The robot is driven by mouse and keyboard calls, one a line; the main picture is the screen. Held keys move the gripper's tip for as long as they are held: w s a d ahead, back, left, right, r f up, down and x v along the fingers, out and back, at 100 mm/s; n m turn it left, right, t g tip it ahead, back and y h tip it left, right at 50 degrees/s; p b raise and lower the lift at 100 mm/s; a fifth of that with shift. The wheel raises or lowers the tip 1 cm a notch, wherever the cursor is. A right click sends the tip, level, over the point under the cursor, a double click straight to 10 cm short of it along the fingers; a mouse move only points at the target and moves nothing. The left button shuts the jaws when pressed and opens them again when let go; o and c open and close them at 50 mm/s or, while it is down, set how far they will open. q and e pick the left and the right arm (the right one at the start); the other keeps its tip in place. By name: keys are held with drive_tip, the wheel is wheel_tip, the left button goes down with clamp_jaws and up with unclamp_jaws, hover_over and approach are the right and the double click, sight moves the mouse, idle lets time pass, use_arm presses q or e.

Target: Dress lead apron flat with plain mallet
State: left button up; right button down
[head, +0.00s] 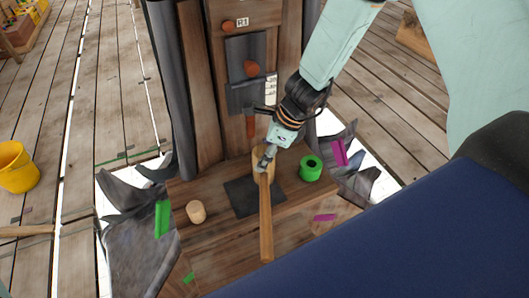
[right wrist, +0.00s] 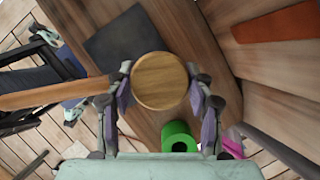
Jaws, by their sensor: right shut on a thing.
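My right gripper (head: 266,158) is shut on the wooden mallet (head: 266,222) in the head view. In the right wrist view the mallet's round head (right wrist: 159,80) sits between the purple finger pads, with its handle running left. The mallet is over the wooden ledge, beside a dark flat square (head: 240,196), which also shows in the right wrist view (right wrist: 123,38). A dark grey sheet (head: 248,95) lies against the upright post. I cannot tell which of these is the lead apron. My left gripper is not in view.
A green cylinder (head: 311,169) stands right of the mallet, and a pale wooden plug (head: 196,212) stands left on the ledge. Curled grey sheets (head: 128,240) flank the ledge. A yellow bucket (head: 16,168) stands on the deck, left. An orange-red strip (right wrist: 280,23) is up the post.

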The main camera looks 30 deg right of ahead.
drive_tip(key=shift+w+d, duration=0.1)
wheel_tip(320, 180, up, 4)
drive_tip(key=p, duration=0.3)
drive_tip(key=shift+p, duration=0.35)
drive_tip(key=shift+r+p, duration=0.3)
drive_tip(key=shift+p, duration=0.05)
drive_tip(key=shift+f, duration=0.1)
drive_tip(key=shift+f, duration=0.1)
wheel_tip(320, 180, down, 4)
drive_tip(key=b, duration=0.4)
drive_tip(key=shift+f, duration=0.1)
